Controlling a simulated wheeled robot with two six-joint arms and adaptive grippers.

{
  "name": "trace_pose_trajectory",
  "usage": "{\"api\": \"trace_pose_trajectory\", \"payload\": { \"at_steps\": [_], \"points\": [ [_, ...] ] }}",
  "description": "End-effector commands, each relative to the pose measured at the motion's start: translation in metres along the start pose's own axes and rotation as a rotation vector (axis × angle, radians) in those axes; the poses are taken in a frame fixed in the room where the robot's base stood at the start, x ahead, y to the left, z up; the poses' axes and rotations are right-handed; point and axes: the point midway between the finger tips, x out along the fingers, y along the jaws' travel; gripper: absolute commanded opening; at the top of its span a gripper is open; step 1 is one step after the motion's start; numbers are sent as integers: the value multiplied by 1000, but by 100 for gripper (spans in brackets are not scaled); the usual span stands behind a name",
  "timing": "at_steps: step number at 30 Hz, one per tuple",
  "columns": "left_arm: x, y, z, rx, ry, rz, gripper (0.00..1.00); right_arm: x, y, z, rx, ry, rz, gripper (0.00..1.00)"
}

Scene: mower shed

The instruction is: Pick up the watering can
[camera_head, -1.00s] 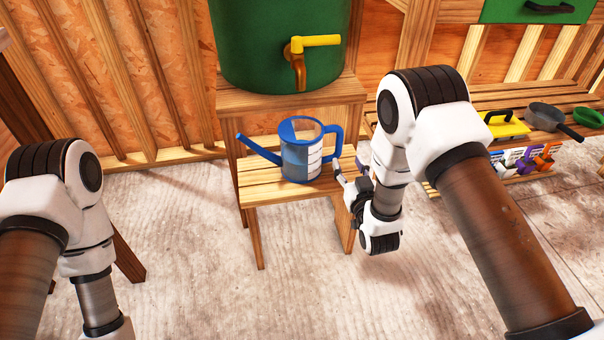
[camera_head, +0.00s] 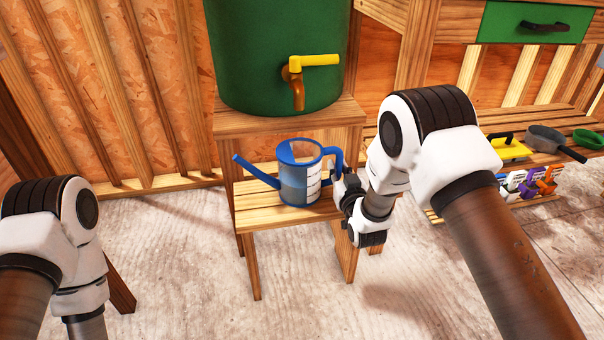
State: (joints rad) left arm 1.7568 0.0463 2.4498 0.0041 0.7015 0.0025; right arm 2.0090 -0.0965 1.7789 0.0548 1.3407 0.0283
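The blue watering can (camera_head: 296,180) stands upright on the lower wooden shelf of the stand, below the yellow tap. Its spout points left and its handle is on the right. A pale panel marks its front. My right gripper (camera_head: 341,178) is at the handle's right side, close to it or touching it. My own wrist partly covers the fingers, so I cannot tell whether they are open or closed on the handle. My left arm is at the left edge, and its gripper is out of the picture.
A green water barrel (camera_head: 275,55) with a yellow-handled tap (camera_head: 306,64) stands on the wooden stand (camera_head: 262,218) above the can. At right, a slatted bench (camera_head: 485,125) holds a yellow float (camera_head: 508,150), a grey scoop (camera_head: 547,140) and several packets. The floor in front is clear.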

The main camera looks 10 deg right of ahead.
Motion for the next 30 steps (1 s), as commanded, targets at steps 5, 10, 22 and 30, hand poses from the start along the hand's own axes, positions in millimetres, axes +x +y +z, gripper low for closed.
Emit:
{"api": "trace_pose_trajectory", "payload": {
  "at_steps": [5,10,22,30],
  "points": [
    [0,0,0,0,0,0,66,0,0,-1,1,3,0,0],
    [-2,0,0,0,-1,0,66,0,0,-3,1,3,0,0],
    [-23,0,1,4,-3,0,66,0,0,-30,1,4,0,0],
    [-38,1,2,7,-6,1,66,-15,-8,-40,1,0,-1,0]
  ]
}}
